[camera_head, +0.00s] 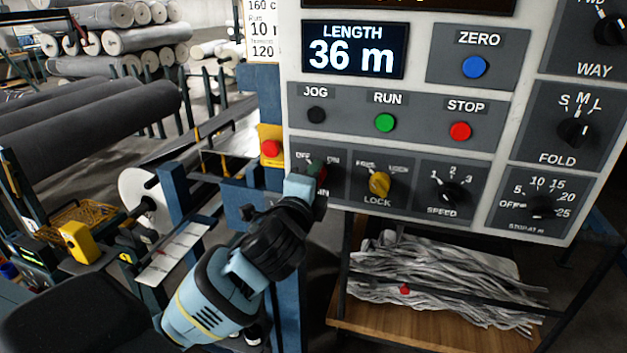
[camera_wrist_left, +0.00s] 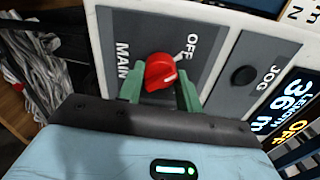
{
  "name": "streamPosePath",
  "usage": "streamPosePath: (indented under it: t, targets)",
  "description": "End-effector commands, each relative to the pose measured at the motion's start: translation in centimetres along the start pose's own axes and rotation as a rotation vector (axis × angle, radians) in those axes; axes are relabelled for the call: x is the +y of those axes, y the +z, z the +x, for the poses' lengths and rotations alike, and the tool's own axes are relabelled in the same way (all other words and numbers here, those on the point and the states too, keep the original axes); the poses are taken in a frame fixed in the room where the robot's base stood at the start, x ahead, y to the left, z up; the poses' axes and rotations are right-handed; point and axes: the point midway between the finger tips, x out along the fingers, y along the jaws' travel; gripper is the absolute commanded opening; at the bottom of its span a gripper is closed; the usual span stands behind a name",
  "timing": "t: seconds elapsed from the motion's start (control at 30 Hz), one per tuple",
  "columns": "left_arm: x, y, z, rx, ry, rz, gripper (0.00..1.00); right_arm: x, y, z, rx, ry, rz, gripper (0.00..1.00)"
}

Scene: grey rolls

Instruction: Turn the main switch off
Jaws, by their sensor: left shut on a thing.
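The main switch is a red knob (camera_wrist_left: 160,72) on a grey plate marked MAIN, with OFF at its upper right in the left wrist view. My left gripper (camera_wrist_left: 160,90) has its green fingers on either side of the knob and is shut on it. In the head view my left gripper (camera_head: 314,172) reaches the switch plate (camera_head: 337,158) at the lower left of the control panel and hides most of the knob. The ON label shows there to the right of the gripper. My right gripper is not in view.
The yellow LOCK knob (camera_head: 379,184) and the SPEED knob (camera_head: 450,192) are right of the switch. JOG (camera_head: 316,115), RUN (camera_head: 385,122) and STOP (camera_head: 460,131) buttons sit above. A red button on a yellow box (camera_head: 271,147) is close on the left. The display reads 36 m.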

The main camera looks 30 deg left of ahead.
Motion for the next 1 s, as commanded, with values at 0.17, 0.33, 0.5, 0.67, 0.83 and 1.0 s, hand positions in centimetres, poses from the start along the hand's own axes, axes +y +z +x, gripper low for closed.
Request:
streamPosePath:
  t: [0.17, 0.33, 0.5, 0.67, 0.83, 1.0]
  targets:
    - [0.08, -0.02, -0.01, 0.0, 0.003, -0.067, 0.12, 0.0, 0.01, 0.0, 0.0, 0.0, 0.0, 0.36]
    - [0.07, -0.04, -0.02, 0.001, 0.003, -0.098, 0.12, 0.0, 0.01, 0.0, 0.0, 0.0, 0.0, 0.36]
    - [0.07, -0.04, -0.01, 0.001, 0.002, -0.106, 0.12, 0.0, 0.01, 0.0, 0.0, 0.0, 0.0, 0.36]
    - [0.06, -0.04, -0.01, 0.001, 0.002, -0.106, 0.12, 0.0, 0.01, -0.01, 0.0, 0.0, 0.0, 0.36]
    - [0.06, -0.04, -0.01, 0.001, 0.002, -0.106, 0.41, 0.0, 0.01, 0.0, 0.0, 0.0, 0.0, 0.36]
    - [0.03, -0.04, -0.01, 0.001, 0.002, -0.105, 0.57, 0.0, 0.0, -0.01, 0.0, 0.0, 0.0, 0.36]
